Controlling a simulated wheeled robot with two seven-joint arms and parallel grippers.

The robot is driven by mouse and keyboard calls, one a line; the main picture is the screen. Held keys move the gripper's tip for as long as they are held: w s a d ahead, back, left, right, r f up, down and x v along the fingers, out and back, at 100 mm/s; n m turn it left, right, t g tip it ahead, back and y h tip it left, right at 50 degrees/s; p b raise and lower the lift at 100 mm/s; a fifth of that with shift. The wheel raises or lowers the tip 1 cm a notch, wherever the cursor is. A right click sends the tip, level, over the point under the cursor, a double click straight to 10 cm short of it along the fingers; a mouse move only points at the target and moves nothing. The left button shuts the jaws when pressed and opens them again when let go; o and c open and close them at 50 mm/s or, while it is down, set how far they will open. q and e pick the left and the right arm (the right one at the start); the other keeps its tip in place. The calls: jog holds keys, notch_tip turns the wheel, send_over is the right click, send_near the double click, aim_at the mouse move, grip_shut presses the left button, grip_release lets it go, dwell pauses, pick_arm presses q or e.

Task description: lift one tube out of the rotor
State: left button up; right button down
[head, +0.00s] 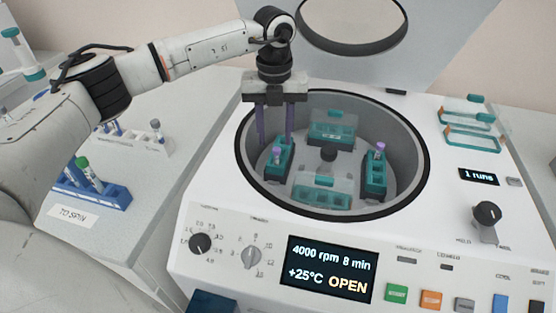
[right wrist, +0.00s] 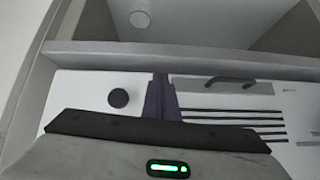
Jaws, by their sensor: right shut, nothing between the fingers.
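The centrifuge's round bowl is open, with the rotor (head: 328,154) and its teal buckets inside. A purple-capped tube (head: 276,151) stands in the left bucket (head: 279,168). Another purple-capped tube (head: 380,149) stands in the right bucket (head: 375,180). My left gripper (head: 274,140) points down into the bowl, open, its two fingers apart above the left bucket. The tube's cap shows below, between the fingertips; I see nothing held. My right gripper (right wrist: 161,98) shows only in the right wrist view, its fingers together and empty.
The bowl rim (head: 426,170) surrounds the rotor, and the raised lid (head: 440,40) stands behind. A blue rack (head: 115,196) with a green-capped tube and a white rack (head: 150,140) stand at left. Teal-edged clear covers (head: 470,138) lie at right. The display (head: 328,270) reads OPEN.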

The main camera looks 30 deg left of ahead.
aim_at(277, 149)
pick_arm(q)
notch_tip(277, 149, down, 5)
jog(key=shift+w+d+f+p, duration=0.1)
jog(key=shift+d+p, duration=0.05)
jog(key=shift+p, duration=0.45)
jog(key=shift+f, duration=0.3)
jog(key=c, duration=0.9)
pick_arm(e)
jog(key=shift+w+r, duration=0.4)
jog(key=shift+r, duration=0.4)
